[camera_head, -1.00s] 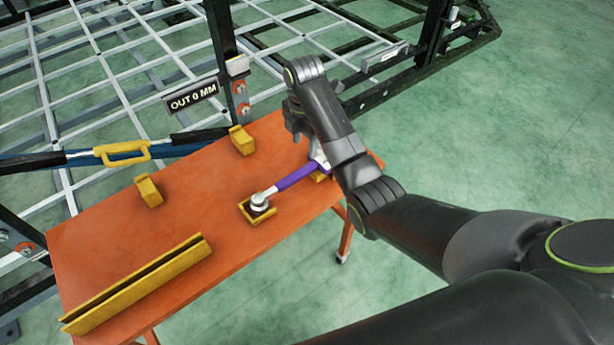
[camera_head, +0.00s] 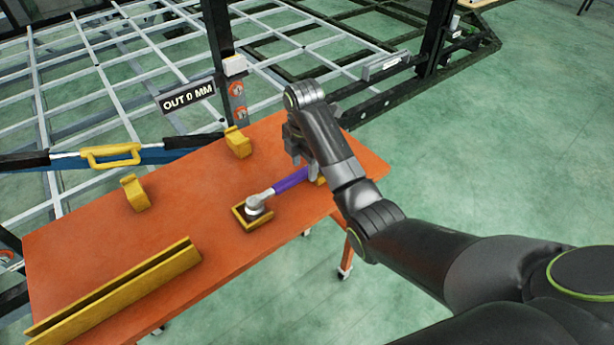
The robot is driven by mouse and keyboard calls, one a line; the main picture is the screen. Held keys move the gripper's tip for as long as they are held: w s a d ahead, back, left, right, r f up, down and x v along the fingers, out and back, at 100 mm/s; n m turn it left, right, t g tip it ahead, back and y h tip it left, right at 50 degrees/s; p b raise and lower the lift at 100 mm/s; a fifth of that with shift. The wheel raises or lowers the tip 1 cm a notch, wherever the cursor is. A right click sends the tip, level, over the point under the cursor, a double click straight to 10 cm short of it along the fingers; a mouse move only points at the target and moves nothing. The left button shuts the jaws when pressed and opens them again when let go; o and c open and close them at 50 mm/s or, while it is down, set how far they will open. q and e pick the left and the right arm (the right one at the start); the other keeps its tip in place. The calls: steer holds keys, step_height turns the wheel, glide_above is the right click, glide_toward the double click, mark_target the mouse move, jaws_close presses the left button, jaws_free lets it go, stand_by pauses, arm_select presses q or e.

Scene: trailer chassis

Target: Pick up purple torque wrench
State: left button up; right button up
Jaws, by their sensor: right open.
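The purple torque wrench (camera_head: 290,181) lies near the right side of the orange table (camera_head: 185,205). Its silver head (camera_head: 255,203) rests in a small yellow holder (camera_head: 240,219) at the left end. The handle runs up and to the right, toward a second yellow support mostly hidden by my arm. My right gripper (camera_head: 302,165) is open at the handle's right end, pointing down. Its fingers are close to the handle; whether they straddle or touch it cannot be told, as my arm covers part of it. My left gripper is not in view.
A long yellow channel (camera_head: 120,290) lies at the table's front left. Two yellow brackets (camera_head: 135,193) (camera_head: 238,142) stand near its back edge. Behind are a blue bar with a yellow handle (camera_head: 110,155), a sign reading OUT 0 MM (camera_head: 187,98) and the chassis frame.

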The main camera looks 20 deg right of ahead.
mark_target(304, 170)
steer(key=shift+f+b, duration=0.4)
steer(key=shift+f, duration=0.85)
steer(key=shift+f+p, duration=0.3)
steer(key=shift+f, duration=0.15)
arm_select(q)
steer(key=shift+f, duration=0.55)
arm_select(e)
steer(key=shift+c, duration=0.4)
steer(key=c, duration=1)
steer(key=shift+r, duration=0.15)
